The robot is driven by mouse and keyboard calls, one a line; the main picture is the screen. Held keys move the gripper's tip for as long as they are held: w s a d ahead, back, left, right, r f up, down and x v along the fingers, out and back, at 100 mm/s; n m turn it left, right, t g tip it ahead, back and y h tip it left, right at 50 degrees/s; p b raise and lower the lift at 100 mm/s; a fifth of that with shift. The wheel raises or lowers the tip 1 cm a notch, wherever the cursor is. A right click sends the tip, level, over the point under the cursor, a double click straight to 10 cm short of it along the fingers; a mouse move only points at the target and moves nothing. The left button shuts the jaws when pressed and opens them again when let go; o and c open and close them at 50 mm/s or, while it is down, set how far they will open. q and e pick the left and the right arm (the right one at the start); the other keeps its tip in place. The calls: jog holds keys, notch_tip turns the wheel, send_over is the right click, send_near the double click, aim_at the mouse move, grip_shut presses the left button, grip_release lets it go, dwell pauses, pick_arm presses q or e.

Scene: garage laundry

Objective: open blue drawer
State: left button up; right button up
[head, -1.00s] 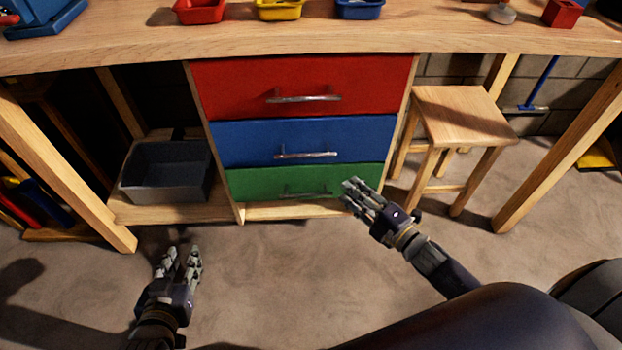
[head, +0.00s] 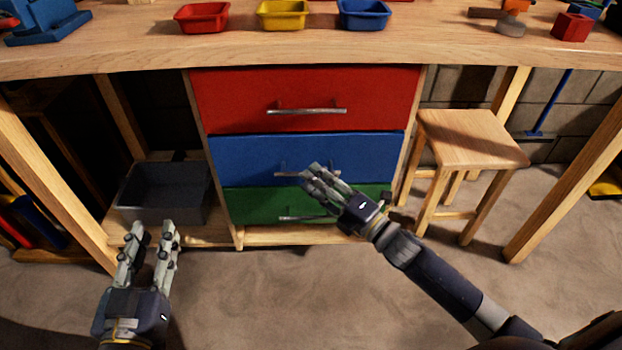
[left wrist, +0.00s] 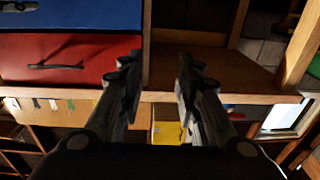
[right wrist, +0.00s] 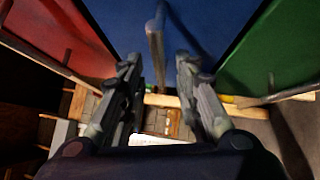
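The blue drawer (head: 240,155) is the middle of three drawers under the workbench and looks closed. Its metal bar handle (head: 290,174) is partly hidden by my right gripper in the head view. My right gripper (head: 313,174) is in front of the handle's right part. In the right wrist view the blue drawer front (right wrist: 190,28) lies ahead, and its handle (right wrist: 156,45) points between the open fingers (right wrist: 158,75), beyond the tips. My left gripper (head: 153,232) is open and empty, low at the left, in front of the grey bin.
The red drawer (head: 250,95) is above and the green drawer (head: 250,206) below, both closed with bar handles. A grey bin (head: 165,195) sits on the low shelf at left. A wooden stool (head: 468,140) stands at right. Floor in front is clear.

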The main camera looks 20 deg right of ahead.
pick_arm(q)
jog(key=shift+d+r+t+h, duration=0.1)
jog(key=shift+r+t+h, duration=0.2)
jog(key=shift+r, duration=0.4)
pick_arm(e)
jog(key=shift+x, duration=0.95)
grip_shut()
jog(key=shift+s, duration=0.15)
